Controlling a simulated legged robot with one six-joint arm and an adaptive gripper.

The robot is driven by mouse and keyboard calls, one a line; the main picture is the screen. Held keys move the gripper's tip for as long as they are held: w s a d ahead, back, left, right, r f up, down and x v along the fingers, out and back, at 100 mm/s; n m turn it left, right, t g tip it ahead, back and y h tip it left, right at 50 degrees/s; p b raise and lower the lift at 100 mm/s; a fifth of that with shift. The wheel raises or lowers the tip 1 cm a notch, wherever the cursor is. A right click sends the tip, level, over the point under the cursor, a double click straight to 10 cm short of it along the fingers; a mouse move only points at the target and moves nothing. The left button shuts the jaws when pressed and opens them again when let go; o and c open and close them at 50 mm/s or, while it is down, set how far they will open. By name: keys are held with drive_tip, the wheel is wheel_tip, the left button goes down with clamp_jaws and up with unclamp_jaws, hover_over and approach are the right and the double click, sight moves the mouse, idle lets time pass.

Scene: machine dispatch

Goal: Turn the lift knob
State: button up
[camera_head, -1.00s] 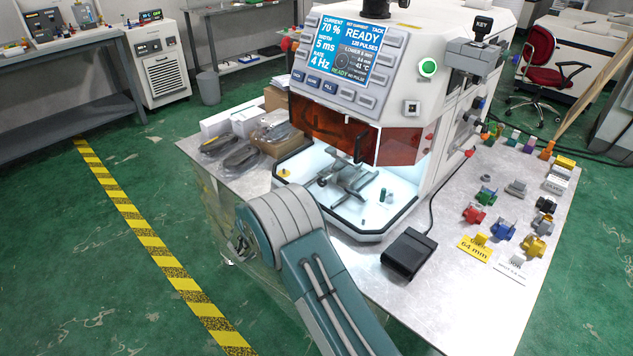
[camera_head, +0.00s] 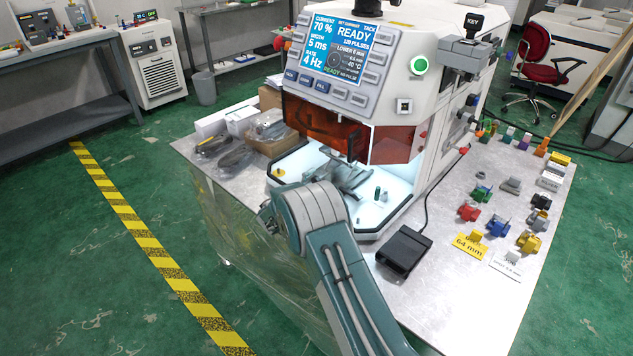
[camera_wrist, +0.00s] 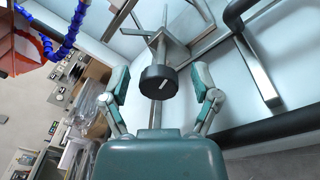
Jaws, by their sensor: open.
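The lift knob, a round black knob (camera_wrist: 158,82) with a white mark on its face, sits on a metal rod in the middle of the wrist view. My gripper (camera_wrist: 159,93) is open, with one finger on each side of the knob. I see gaps between both fingers and the knob. In the head view my arm hides the knob and my gripper. The metal lift stand (camera_head: 347,176) shows partly inside the machine's lit lower bay, behind my arm.
The white machine (camera_head: 395,82) has a lit screen (camera_head: 337,48) and an orange window (camera_head: 330,122) above the bay. A black pedal (camera_head: 404,249) lies on the table at right. Small colored fixtures stand farther right. A blue hose (camera_wrist: 60,35) hangs in the wrist view.

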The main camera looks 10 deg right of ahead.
clamp_jaws()
drive_tip(key=shift+a, duration=0.1)
drive_tip(key=n, duration=0.2)
drive_tip(key=shift+n, duration=0.4)
drive_tip(key=n, duration=0.4)
drive_tip(key=shift+g, duration=0.3)
drive_tip(key=n, duration=0.6)
drive_tip(key=shift+a+n+g, duration=0.1)
drive_tip(key=shift+n+g, duration=0.2)
drive_tip(key=shift+g, duration=0.1)
